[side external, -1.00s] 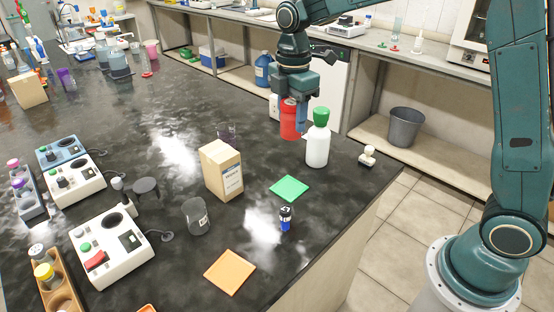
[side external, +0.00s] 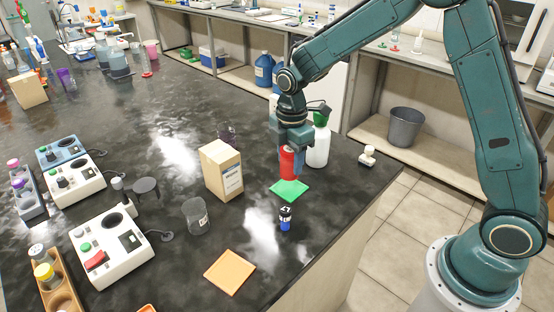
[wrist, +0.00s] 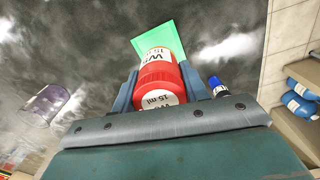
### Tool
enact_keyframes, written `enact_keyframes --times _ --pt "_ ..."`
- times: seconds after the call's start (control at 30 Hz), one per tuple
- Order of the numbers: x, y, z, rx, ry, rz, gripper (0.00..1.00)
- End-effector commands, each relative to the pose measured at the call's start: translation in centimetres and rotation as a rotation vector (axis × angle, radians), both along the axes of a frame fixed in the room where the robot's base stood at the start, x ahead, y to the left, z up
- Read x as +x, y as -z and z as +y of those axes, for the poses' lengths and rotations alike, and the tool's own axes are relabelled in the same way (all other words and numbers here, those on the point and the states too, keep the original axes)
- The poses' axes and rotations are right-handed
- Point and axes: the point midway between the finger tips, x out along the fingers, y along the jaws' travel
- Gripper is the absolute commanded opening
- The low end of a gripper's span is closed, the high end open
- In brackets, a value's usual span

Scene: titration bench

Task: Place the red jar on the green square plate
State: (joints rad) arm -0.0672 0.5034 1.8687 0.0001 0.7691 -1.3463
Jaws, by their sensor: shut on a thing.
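The red jar (side external: 287,163) is held upright in my gripper (side external: 290,165), which is shut on it. In the side view the jar's lower end is at the far edge of the green square plate (side external: 288,191); I cannot tell whether they touch. In the wrist view the red jar (wrist: 160,80), with a white "15 ml" label, sits between the fingers of my gripper (wrist: 158,85). The green plate (wrist: 160,38) shows beyond it, its near part hidden by the jar.
A white bottle with a green cap (side external: 318,147) stands close behind the gripper. A cardboard box (side external: 221,170) is left of the plate, and a small blue and black vial (side external: 285,217) stands in front. An orange plate (side external: 230,271) lies nearer the front, with clear bench around it.

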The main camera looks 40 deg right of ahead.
Motion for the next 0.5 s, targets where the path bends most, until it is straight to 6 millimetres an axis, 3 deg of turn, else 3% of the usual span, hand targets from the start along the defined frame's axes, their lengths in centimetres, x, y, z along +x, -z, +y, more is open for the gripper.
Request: enact_keyframes --times 0.3,0.5 --pt "0.0 3.4 0.0 -0.001 0.0 0.003 0.22" --pt "0.0 4.1 0.0 0.0 0.0 0.0 0.22"
